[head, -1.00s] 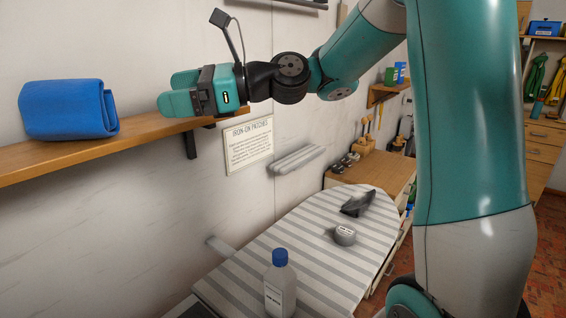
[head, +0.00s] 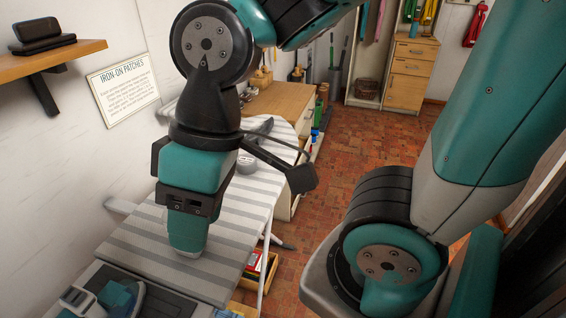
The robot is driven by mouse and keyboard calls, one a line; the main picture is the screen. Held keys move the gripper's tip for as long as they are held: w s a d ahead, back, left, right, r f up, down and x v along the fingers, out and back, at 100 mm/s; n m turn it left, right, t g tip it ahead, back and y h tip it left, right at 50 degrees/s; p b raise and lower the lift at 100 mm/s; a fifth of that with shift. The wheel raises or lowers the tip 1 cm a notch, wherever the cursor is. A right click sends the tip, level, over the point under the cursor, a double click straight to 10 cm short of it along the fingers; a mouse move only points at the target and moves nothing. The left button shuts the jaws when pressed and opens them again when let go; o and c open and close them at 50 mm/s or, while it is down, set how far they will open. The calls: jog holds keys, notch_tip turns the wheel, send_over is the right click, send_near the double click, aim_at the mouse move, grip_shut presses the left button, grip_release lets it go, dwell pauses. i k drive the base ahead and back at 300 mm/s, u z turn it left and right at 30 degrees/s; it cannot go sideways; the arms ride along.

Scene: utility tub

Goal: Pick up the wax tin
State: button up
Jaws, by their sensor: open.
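The wax tin appears to be the small round grey tin (head: 246,164) on the striped ironing board (head: 225,210). It lies toward the board's far end, partly hidden by my wrist and the bracket on it. My gripper (head: 188,245) points down over the near part of the board, closer to me than the tin. It is open, seen edge-on, so the gap between its fingers does not show. No object shows in it.
A dark pointed object (head: 262,130) lies just beyond the tin. A shelf (head: 70,57) with a black case (head: 42,36) is on the left wall. A wooden cabinet (head: 280,100) stands behind the board. Brick floor (head: 350,150) is open to the right.

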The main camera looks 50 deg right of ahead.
aim_at(246, 164)
jog(key=z, duration=0.15)
jog(key=k, duration=0.3)
jog(key=z, duration=1.05)
jog(key=i, duration=1.1)
jog(key=u, duration=0.7)
